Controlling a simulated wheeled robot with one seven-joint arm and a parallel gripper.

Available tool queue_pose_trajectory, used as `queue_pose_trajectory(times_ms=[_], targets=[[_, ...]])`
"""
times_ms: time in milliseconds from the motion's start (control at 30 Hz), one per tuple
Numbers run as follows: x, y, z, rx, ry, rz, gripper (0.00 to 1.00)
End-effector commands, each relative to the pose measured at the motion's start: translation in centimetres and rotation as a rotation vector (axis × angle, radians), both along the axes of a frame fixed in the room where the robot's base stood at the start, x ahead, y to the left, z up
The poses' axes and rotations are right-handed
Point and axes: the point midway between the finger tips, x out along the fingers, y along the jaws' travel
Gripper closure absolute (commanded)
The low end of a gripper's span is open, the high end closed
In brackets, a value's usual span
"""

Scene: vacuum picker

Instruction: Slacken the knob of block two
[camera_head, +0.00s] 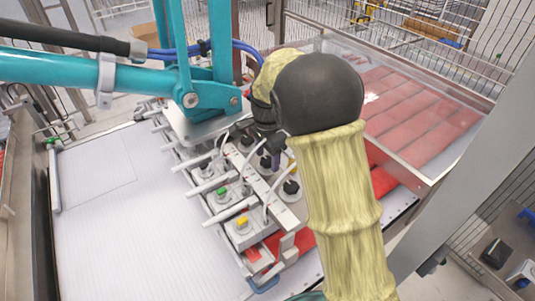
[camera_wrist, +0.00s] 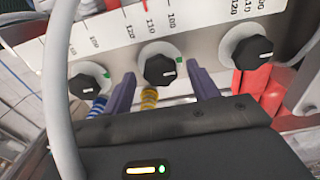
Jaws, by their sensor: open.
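Three black knobs with white pointer marks show in the wrist view: a left knob (camera_wrist: 90,80), a middle knob (camera_wrist: 160,69) and a right knob (camera_wrist: 252,52). They sit on a pale plate with a printed number scale (camera_wrist: 205,25). My gripper (camera_wrist: 164,90) is open, its two purple fingers spread to the left and right of the middle knob, with nothing clamped. I cannot tell whether they touch it. In the head view my gripper (camera_head: 272,147) is mostly hidden behind my sleeved arm, over the row of blocks. No label shows which block is two.
A teal arm (camera_head: 85,72) carries the block rail (camera_head: 262,190) and crosses the upper left. White paper (camera_head: 115,210) lies on the table at left. A clear-covered case with red strips (camera_head: 410,110) stands at right. A grey hose (camera_wrist: 62,90) runs close on the wrist view's left.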

Motion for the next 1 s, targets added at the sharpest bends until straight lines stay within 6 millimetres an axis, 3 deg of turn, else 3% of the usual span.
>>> queue_pose_trajectory(times_ms=[100, 300, 333, 667, 1000], targets=[[0.0, 0.01, 0.02, 0.0, 0.0, 0.0, 0.45], [0.01, 0.01, 0.04, 0.0, 0.0, 0.0, 0.84], [0.01, 0.01, 0.05, 0.0, 0.0, 0.0, 0.86], [0.01, 0.0, 0.08, 0.001, 0.001, 0.028, 0.86], [0.06, 0.02, 0.11, 0.001, 0.0, 0.197, 0.86]])
